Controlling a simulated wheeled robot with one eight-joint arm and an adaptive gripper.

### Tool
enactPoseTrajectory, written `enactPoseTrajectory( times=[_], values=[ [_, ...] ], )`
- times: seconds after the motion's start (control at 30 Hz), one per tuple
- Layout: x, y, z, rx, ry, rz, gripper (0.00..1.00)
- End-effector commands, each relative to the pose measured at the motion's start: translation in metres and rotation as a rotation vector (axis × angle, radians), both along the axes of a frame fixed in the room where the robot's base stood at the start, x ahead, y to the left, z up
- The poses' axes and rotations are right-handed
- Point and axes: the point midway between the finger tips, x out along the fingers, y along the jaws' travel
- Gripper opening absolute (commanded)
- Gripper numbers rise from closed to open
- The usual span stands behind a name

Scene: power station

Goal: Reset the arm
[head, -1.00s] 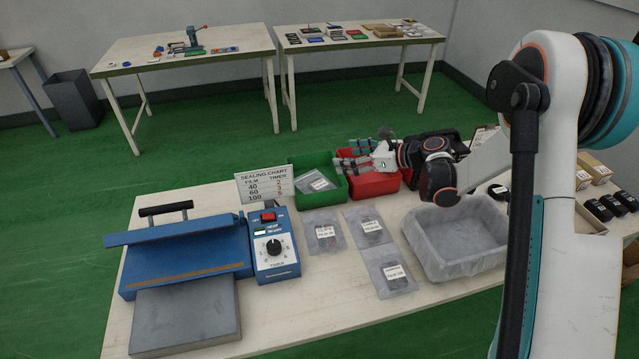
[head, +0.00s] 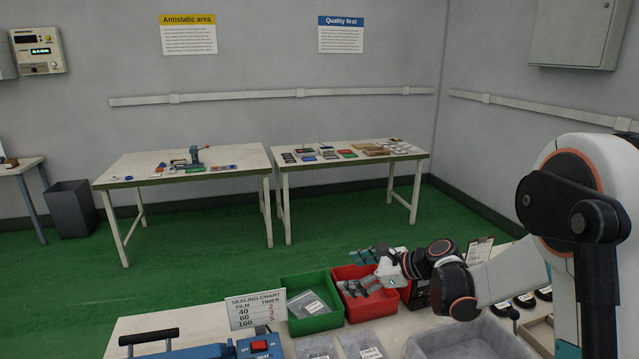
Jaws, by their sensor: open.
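My gripper (head: 354,272) is open, with its grey fingers pointing left and spread apart, and nothing shows between them. It appears over or in front of the red bin (head: 362,313); its exact height above the bin is hard to tell. My white and black arm reaches in from the right side of the view. The green bin (head: 322,324), left of the red one, holds a clear bag (head: 304,302). My gripper and wrist partly hide the red bin's inside.
A sealing chart sign (head: 256,310) stands left of the green bin, behind a blue sealer (head: 207,352) cut off below. A lined grey tray (head: 465,335) lies under my forearm. A clipboard (head: 479,251) stands behind it. Two tables stand farther back across green floor.

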Motion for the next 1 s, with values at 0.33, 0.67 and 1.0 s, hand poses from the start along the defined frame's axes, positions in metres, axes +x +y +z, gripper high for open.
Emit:
enactPoseTrajectory(
  times=[0.33,0.67,1.0],
  values=[
    [-0.077,-0.012,0.059,-0.425,-0.261,0.201,0.74],
    [-0.162,-0.034,0.090,-0.823,-0.478,0.458,0.74],
    [-0.254,-0.066,0.098,-1.215,-0.666,0.791,0.74]
  ],
)
